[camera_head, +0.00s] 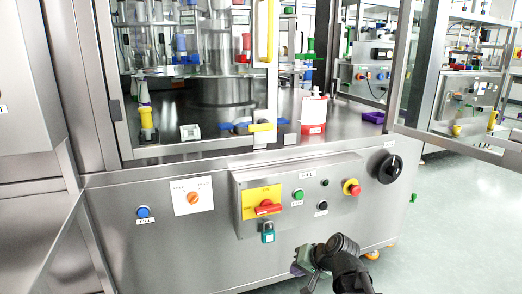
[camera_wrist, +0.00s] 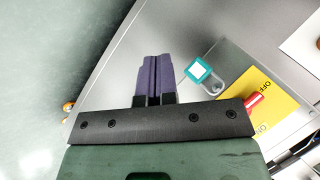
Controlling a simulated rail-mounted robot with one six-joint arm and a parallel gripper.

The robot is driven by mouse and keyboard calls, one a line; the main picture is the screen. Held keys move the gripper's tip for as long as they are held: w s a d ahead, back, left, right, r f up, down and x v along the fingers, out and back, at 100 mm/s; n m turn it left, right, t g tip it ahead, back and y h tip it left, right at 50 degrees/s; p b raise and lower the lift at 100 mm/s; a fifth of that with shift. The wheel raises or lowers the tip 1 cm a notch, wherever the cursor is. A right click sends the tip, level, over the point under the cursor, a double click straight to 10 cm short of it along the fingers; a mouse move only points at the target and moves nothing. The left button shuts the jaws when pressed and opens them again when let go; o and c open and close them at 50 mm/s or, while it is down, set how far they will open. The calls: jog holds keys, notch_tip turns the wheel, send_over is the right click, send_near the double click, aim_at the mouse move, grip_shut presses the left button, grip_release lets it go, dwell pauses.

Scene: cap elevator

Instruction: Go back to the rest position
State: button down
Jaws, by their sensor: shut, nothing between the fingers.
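My gripper (camera_head: 296,270) is low in front of the steel machine cabinet (camera_head: 170,245) in the head view, below the control box (camera_head: 290,225). In the wrist view my gripper (camera_wrist: 155,60) has its two purple fingers side by side, shut and empty. A teal padlock (camera_wrist: 198,71) hangs to the right of the fingertips there, apart from them. The padlock (camera_head: 268,237) hangs under the red switch (camera_head: 267,208) on its yellow plate in the head view.
The box also carries a red emergency button (camera_head: 352,187) and a green button (camera_head: 298,194). A black rotary knob (camera_head: 389,168) sits at right. A blue button (camera_head: 143,211) and an orange switch (camera_head: 193,198) are at left. Open floor (camera_head: 450,230) lies right.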

jog(key=s+d+r+n+g+h+p, duration=0.1)
jog(key=s+d+g+h+p, duration=0.2)
jog(key=s, duration=0.3)
jog(key=s+d+r+n+g+h+p, duration=0.1)
jog(key=s+d+g+h+p, duration=0.2)
jog(key=s, duration=0.4)
notch_tip(320, 180, up, 38)
jog(key=t+p, duration=0.1)
jog(key=p, duration=3.6)
jog(key=shift+w+a+h, duration=0.2)
jog(key=shift+a+h, duration=0.1)
jog(key=shift+a, duration=0.15)
